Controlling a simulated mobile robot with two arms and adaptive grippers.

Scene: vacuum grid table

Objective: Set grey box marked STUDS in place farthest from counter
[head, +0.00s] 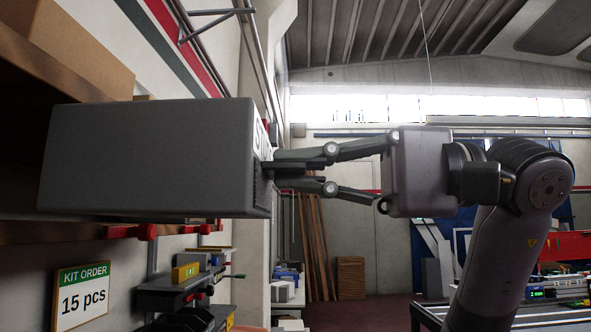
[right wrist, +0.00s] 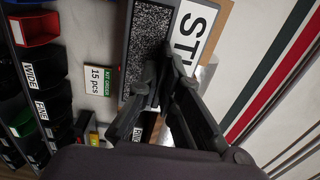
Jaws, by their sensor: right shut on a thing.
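The grey box (head: 150,160) is at the left of the head view, level, at the height of a wooden shelf. Its white label shows edge-on there; the right wrist view shows the label's first letters, "ST", next to a speckled dark panel on the box (right wrist: 150,35). My right gripper (head: 272,170) comes from the right and is shut on the box's label-side end. The right gripper's fingers (right wrist: 160,85) cover part of that end in the right wrist view. Whether the box touches the shelf cannot be told. My left gripper is not in view.
A cardboard box (head: 75,45) sits higher left. A "KIT ORDER 15 pcs" sign (head: 83,294) hangs below. Bins labelled WIDE and FINE (right wrist: 40,72) stand left in the wrist view.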

